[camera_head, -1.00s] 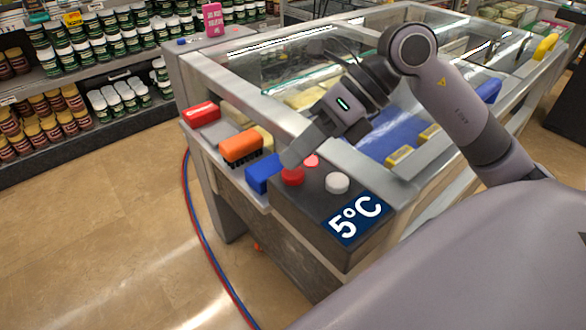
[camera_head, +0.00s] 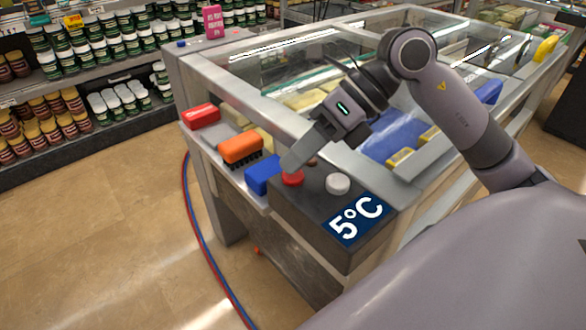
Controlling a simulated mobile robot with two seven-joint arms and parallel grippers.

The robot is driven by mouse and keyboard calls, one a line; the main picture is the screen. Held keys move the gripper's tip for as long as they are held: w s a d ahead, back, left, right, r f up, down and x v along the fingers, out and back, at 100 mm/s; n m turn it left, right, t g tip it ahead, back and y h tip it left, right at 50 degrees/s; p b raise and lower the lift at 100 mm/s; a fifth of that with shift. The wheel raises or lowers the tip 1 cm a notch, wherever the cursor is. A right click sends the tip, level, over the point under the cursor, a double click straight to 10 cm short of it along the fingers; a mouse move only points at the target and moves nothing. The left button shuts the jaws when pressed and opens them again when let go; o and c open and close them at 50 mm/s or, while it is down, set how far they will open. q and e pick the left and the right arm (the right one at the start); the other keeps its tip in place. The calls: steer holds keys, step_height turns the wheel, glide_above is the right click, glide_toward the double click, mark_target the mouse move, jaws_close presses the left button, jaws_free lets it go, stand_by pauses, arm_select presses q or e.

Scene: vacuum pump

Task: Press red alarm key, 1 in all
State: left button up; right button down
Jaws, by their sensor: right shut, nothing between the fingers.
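The red alarm key (camera_head: 292,179) is a round red button on the dark control box (camera_head: 318,226) at the freezer's near corner. My right gripper (camera_head: 294,162) is shut and empty, pointing down with its tip at the back edge of the red key. The fingers hide part of the key, and I cannot tell whether they touch it. A small round lamp (camera_head: 312,162) just behind the key is dark. My left gripper is not in view.
A white knob (camera_head: 337,184) and a blue 5°C display (camera_head: 357,219) share the box. Blue (camera_head: 263,174), orange (camera_head: 240,149) and red (camera_head: 202,116) items lie along the freezer's left ledge. Hoses (camera_head: 196,230) run down to the floor. Shelves of jars stand behind.

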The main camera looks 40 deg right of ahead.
mark_target(300, 172)
steer(key=shift+r+p, duration=0.55)
steer(key=shift+r, duration=0.25)
step_height(300, 172, up, 5)
steer(key=p, duration=0.4)
steer(key=shift+r, duration=0.1)
steer(key=shift+s, duration=0.1)
stand_by(0.6)
